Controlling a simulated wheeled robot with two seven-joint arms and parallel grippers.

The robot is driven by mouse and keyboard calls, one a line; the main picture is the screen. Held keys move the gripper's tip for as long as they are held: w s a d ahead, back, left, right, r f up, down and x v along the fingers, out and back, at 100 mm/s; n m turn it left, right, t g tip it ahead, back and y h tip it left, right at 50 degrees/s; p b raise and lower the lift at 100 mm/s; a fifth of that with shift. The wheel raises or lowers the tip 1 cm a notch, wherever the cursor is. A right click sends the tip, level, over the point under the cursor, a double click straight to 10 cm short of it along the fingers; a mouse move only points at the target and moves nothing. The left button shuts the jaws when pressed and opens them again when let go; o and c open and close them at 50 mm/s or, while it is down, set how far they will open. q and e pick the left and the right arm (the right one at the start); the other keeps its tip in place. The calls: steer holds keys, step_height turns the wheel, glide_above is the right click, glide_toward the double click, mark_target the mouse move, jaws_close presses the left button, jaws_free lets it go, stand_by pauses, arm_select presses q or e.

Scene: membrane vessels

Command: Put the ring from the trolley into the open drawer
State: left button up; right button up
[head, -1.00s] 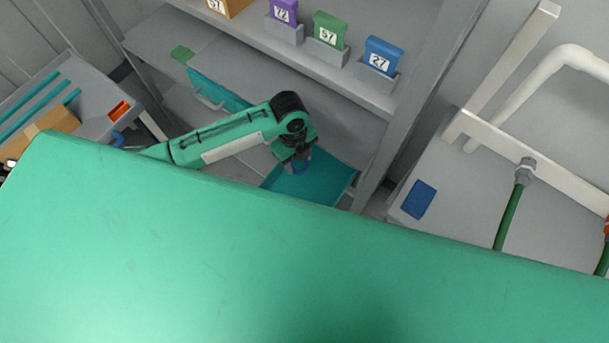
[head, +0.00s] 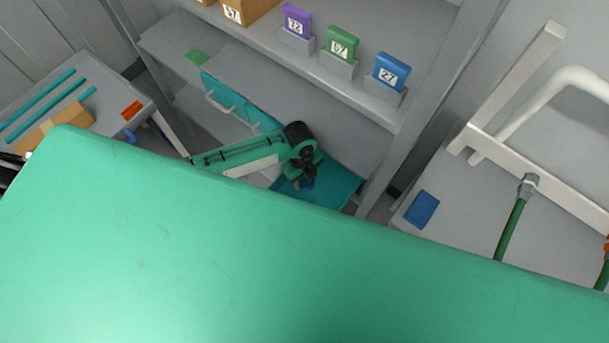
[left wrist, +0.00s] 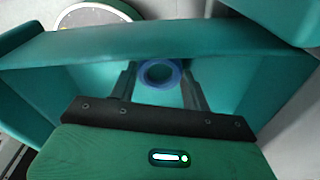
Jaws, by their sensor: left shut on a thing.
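The blue ring (left wrist: 160,73) is between the two dark fingers of my left gripper (left wrist: 159,86), which is shut on it. In the left wrist view, teal drawer walls (left wrist: 150,40) surround the fingers and ring. In the head view, the left gripper (head: 305,180) points down over the open teal drawer (head: 340,190), with a bit of the blue ring (head: 307,185) showing beneath it. The near part of the drawer is hidden by my green body. I cannot tell whether the ring touches the drawer floor. My right gripper is not in view.
A teal drawer front with pale handles (head: 225,105) is left of the open drawer. A grey surface with teal rods (head: 45,100) is at left; a white-railed one with a blue block (head: 421,209) is at right.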

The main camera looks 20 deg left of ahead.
mark_target(302, 179)
arm_select(q)
steer(key=o, duration=0.9)
steer(key=shift+o, duration=0.2)
step_height(302, 179, up, 12)
steer(key=a+b, duration=0.1)
steer(key=b, duration=0.1)
steer(key=shift+w, duration=0.4)
steer(key=shift+a+r, duration=0.1)
